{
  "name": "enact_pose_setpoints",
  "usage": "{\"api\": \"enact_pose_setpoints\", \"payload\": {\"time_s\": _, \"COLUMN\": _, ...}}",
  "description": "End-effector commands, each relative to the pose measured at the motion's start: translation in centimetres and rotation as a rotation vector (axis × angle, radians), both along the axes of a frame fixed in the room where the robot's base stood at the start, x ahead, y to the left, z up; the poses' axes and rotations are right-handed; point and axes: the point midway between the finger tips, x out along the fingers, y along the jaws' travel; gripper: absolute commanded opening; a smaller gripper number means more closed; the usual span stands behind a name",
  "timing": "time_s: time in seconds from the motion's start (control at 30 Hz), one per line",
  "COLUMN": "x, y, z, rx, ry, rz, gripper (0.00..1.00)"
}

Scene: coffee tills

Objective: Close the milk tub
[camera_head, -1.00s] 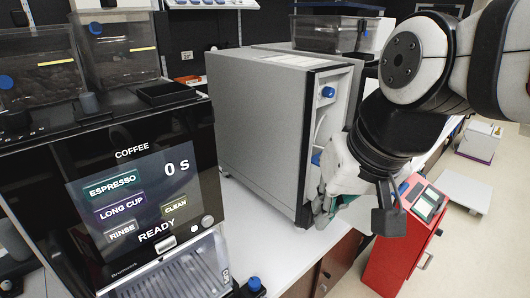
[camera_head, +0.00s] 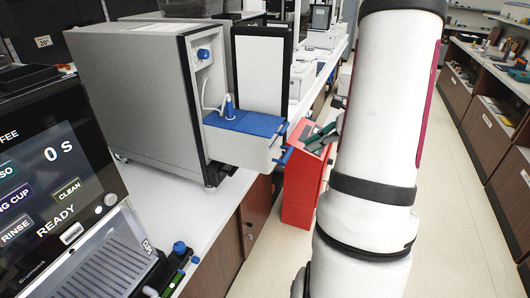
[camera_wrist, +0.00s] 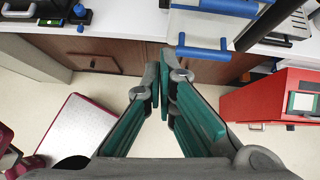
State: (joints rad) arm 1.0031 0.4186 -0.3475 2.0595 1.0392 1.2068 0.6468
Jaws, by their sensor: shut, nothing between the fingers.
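The milk tub (camera_head: 240,148) is a pale box with a blue lid (camera_head: 245,122). It sticks out of the open front of a grey cooler (camera_head: 135,95). A white tube runs into a blue fitting on the lid. The tub's blue handle (camera_wrist: 203,52) shows at the top of the wrist view. My gripper (camera_head: 319,136) is just right of the tub's outer end in the head view, partly hidden by my arm. In the wrist view its green-padded fingers (camera_wrist: 164,65) are together and empty, apart from the handle.
The cooler's door (camera_head: 260,70) stands open behind the tub. A red cabinet (camera_head: 300,200) stands on the floor beyond the counter. A coffee machine (camera_head: 55,190) is at the left. The aisle floor (camera_head: 475,215) at right is clear.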

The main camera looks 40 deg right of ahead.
Motion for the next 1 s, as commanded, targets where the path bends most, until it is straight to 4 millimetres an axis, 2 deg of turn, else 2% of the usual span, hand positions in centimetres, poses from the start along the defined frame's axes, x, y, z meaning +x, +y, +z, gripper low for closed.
{"api": "enact_pose_setpoints", "payload": {"time_s": 0.03, "x": -0.5, "y": -1.0, "z": -0.6, "rx": 0.02, "ry": 0.001, "rz": -0.042, "gripper": 0.0}}
{"api": "enact_pose_setpoints", "payload": {"time_s": 0.1, "x": -0.9, "y": -1.7, "z": -0.9, "rx": 0.037, "ry": 0.0, "rz": -0.074, "gripper": 0.0}}
{"api": "enact_pose_setpoints", "payload": {"time_s": 0.27, "x": -0.4, "y": -1.7, "z": -1.7, "rx": 0.048, "ry": -0.001, "rz": -0.088, "gripper": 0.0}}
{"api": "enact_pose_setpoints", "payload": {"time_s": 0.77, "x": 5.8, "y": 1.1, "z": -7.8, "rx": 0.046, "ry": 0.002, "rz": -0.082, "gripper": 0.0}}
{"api": "enact_pose_setpoints", "payload": {"time_s": 1.0, "x": 8.7, "y": 2.2, "z": -7.7, "rx": 0.042, "ry": 0.0, "rz": -0.082, "gripper": 0.0}}
